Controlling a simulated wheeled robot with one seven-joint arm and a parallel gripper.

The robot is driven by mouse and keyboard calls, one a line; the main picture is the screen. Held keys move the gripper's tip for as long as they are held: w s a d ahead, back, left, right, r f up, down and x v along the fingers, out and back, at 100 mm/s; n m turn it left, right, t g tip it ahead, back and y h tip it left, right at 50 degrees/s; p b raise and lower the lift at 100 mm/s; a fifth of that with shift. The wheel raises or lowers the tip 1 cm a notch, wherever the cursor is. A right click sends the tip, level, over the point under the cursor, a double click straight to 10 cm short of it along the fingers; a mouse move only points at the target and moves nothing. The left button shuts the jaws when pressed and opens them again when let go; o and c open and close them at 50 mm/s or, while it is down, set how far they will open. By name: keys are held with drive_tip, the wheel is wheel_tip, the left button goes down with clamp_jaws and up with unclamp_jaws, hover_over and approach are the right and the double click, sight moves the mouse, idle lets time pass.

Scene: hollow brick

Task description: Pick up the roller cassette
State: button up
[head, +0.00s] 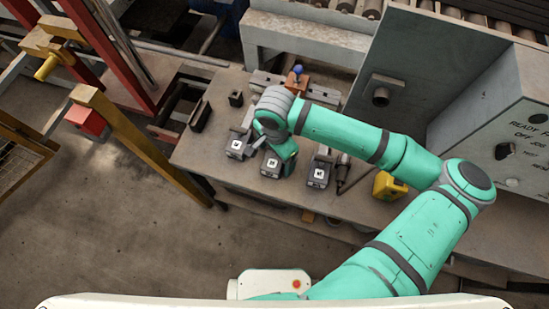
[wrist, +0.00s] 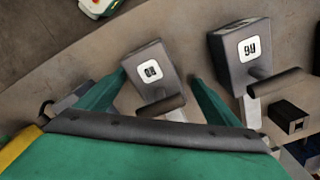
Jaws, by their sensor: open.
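Several dark grey blocks with white tags and short dark rollers stand on the workbench (head: 218,165); I cannot tell which one the task names. The middle block (head: 270,164) is partly covered by my arm in the head view. In the wrist view, the middle block (wrist: 148,68) lies between the two green fingers of my gripper (wrist: 157,76), which is open, with a gap on each side. Another tagged block (wrist: 241,50) stands to its right; it is the left block (head: 237,147) in the head view. A third tagged block (head: 319,172) stands to the right there. The tag marks are unclear.
A dark pointed tool (head: 343,171) and a yellow item (head: 388,186) lie to the right on the bench. A small black hollow block (head: 235,98) and a blue-knobbed fixture (head: 297,80) are behind. A grey control cabinet (head: 490,120) rises at the right.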

drive_tip(key=c, duration=1.8)
